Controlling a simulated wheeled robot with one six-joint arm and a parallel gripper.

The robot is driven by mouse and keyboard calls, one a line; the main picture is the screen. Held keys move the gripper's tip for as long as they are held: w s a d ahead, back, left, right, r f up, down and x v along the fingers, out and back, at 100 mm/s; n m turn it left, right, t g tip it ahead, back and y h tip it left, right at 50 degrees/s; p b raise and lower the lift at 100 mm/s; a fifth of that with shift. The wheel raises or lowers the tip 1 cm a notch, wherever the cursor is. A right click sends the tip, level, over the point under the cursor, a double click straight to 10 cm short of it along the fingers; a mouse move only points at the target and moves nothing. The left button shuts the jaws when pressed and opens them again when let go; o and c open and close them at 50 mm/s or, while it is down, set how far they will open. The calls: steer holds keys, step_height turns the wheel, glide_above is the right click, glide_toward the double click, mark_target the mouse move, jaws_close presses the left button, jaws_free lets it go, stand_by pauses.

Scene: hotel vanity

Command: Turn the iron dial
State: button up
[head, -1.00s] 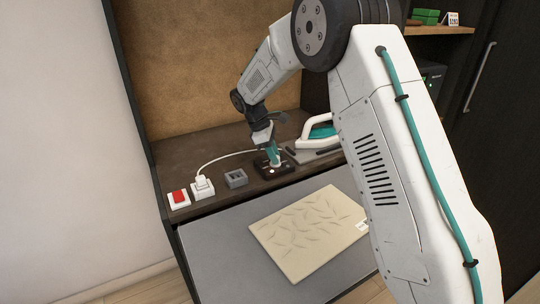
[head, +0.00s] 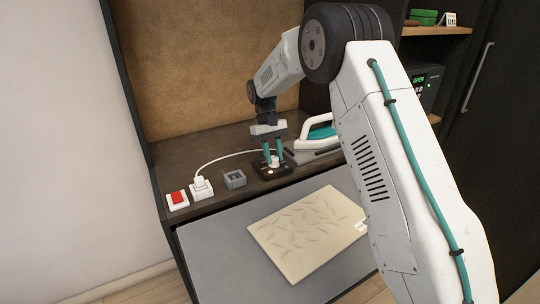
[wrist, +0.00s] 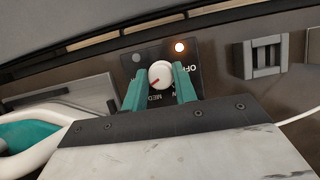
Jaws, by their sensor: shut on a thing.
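The iron dial (head: 275,159) is a white round knob on a black control panel (wrist: 134,72) set on the dark shelf. In the wrist view the dial (wrist: 160,72) shows a red mark pointing to the lower left. "OFF" and "MED" lettering shows partly beside it. An orange-white light glows on the panel. My gripper (head: 274,156) points down at the panel, its two teal fingers on either side of the dial. In the wrist view my gripper (wrist: 160,76) is shut on the dial. The iron (head: 318,134), white and teal, rests just right of the panel.
A grey socket block (head: 234,179), a white plug (head: 200,186) with a cord and a red switch (head: 177,199) stand left of the panel. A beige patterned board (head: 305,233) lies on the grey surface in front. A back wall rises behind the shelf.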

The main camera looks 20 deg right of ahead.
steer(key=m+y, duration=0.1)
steer(key=m, duration=0.2)
steer(key=m+y, duration=0.1)
steer(key=m, duration=0.2)
steer(key=shift+s+d+f, duration=0.15)
steer(key=shift+d+m+t+y, duration=0.1)
steer(key=shift+m+t+y, duration=0.35)
steer(key=shift+m, duration=0.95)
steer(key=shift+d, duration=0.1)
steer(key=o, duration=1)
steer(key=shift+d+y, duration=0.15)
steer(key=shift+y, duration=0.1)
steer(key=shift+a, duration=0.25)
steer(key=shift+v, duration=4.1)
